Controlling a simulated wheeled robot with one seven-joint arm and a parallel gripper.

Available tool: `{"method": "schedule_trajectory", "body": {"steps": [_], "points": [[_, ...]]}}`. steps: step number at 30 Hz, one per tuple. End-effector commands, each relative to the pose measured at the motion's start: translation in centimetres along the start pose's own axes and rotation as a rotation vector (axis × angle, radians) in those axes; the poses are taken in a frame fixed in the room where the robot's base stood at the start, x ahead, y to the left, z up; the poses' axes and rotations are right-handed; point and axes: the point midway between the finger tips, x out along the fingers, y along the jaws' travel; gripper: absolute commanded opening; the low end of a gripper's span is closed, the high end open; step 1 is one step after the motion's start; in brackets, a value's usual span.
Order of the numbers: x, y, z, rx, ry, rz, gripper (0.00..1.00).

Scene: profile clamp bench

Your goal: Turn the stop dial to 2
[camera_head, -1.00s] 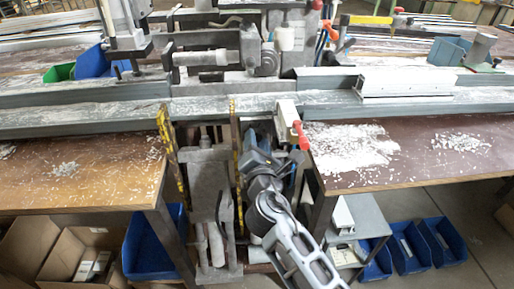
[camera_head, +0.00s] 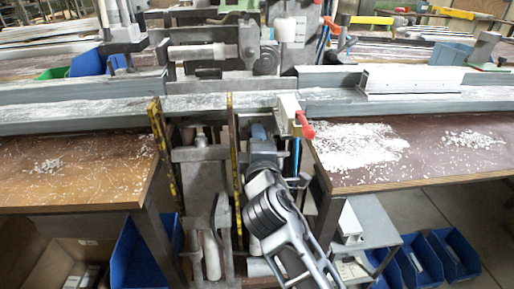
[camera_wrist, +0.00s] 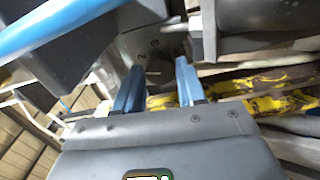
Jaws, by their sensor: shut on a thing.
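In the wrist view the stop dial (camera_wrist: 158,66) is a dark grey round knob in front of a grey plate with the numerals 2 and 3 on its upper left. My gripper (camera_wrist: 160,70) has its two blue fingers on either side of the knob, shut on it. Which numeral the dial points to is not clear. In the head view my gripper (camera_head: 260,136) reaches in under the bench's metal rail, right of a yellow-and-black striped upright. The dial is hidden there.
A red-handled clamp (camera_head: 304,124) is close to the right of my gripper. A striped upright (camera_head: 234,160) stands close on the left. The brown tabletop (camera_head: 420,150) on the right carries white shavings. Blue bins (camera_head: 455,255) stand below it.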

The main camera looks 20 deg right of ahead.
Motion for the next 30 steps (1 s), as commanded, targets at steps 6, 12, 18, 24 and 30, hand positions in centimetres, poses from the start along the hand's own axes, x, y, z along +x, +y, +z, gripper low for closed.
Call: {"method": "schedule_trajectory", "body": {"steps": [6,12,18,24,30], "points": [[0.0,-0.36,0.04,0.135,-0.001,-0.001,0.09],[0.01,-0.28,0.05,0.207,-0.002,-0.002,0.09],[0.02,-0.24,0.06,0.238,-0.002,-0.003,0.09],[0.01,-0.22,0.07,0.243,-0.003,-0.003,0.09],[0.01,-0.23,0.07,0.242,-0.003,-0.003,0.09]]}}
